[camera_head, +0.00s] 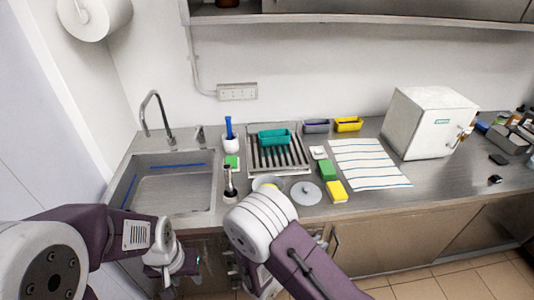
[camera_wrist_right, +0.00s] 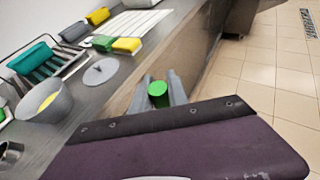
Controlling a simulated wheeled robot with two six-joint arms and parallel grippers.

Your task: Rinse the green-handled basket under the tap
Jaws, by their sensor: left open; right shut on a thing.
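A round green end (camera_wrist_right: 158,93), which looks like the handle of the green-handled basket, sits between the grey fingers of my right gripper (camera_wrist_right: 159,90) in the right wrist view. The gripper is shut on it in front of the counter edge. The basket's body is hidden. In the head view, my right arm largely covers that gripper. The curved tap (camera_head: 153,112) stands behind the steel sink (camera_head: 208,190) at the left. My left gripper (camera_head: 167,278) is low in front of the sink, open and apart from the counter things.
A teal tray (camera_head: 274,137) sits on the drying rack (camera_head: 292,158). A grey bowl (camera_wrist_right: 47,112), a round lid (camera_head: 305,193), sponges (camera_head: 337,192) and a striped cloth (camera_head: 368,165) crowd the counter. A white box (camera_head: 427,124) stands right. The sink basin looks mostly empty.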

